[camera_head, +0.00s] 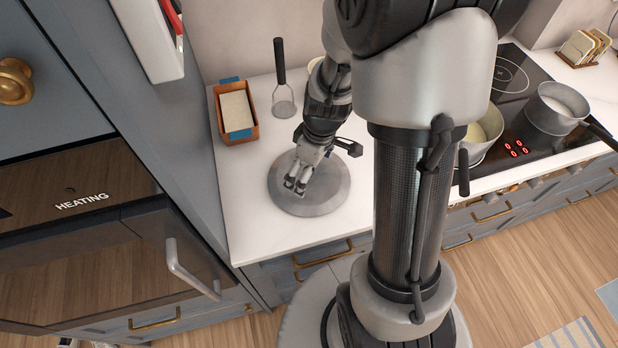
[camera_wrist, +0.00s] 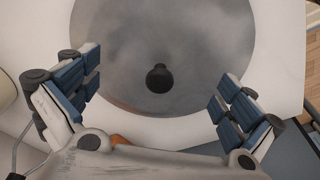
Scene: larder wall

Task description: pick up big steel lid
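The big steel lid (camera_head: 335,194) lies flat on the white counter in the head view, a round grey disc partly covered by my gripper. In the wrist view the lid (camera_wrist: 205,60) fills the upper middle, with its dark round knob (camera_wrist: 159,78) near the centre. My gripper (camera_head: 296,185) is over the lid in the head view. In the wrist view my gripper (camera_wrist: 155,85) is open, its two blue-padded fingers wide apart to the left and right of the knob. Nothing is between the pads at their tips, and the knob appears apart from both.
A loaf tin (camera_head: 237,128) and an upright masher-like tool (camera_head: 282,80) stand behind the lid. A tall oven cabinet (camera_head: 110,230) is at the left. Pots (camera_head: 556,108) stand on the hob (camera_head: 510,140) at the right. The counter's front edge is close to the lid.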

